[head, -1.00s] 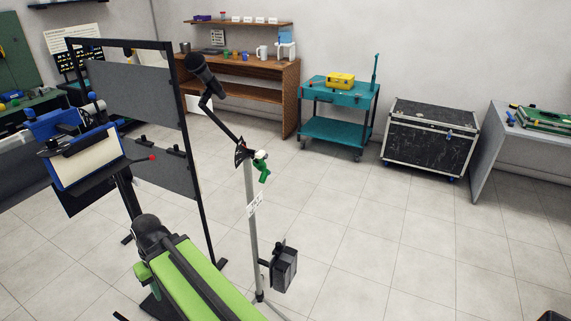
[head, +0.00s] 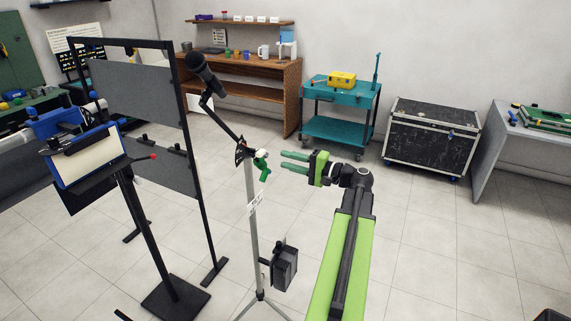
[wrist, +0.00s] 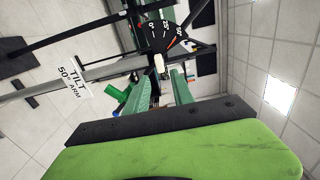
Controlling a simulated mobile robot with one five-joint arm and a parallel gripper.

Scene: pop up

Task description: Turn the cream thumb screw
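The cream thumb screw (wrist: 159,63) shows in the wrist view beside the black dial (wrist: 176,44), ahead of the space between my fingers. In the head view it is a small pale spot (head: 261,153) at the stand's joint, just above a green handle (head: 262,167). The green handle also shows in the wrist view (wrist: 119,92), left of my fingers. My gripper (head: 284,161) is open and empty. It points left at the joint from the right, with a short gap before the screw.
The microphone stand (head: 253,225) carries a tilted boom with a microphone (head: 200,70) and a "TILT 50° ARM" label (wrist: 74,78). A black box (head: 284,266) hangs low on it. A clipboard stand (head: 90,158) is at left. Open floor lies to the right.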

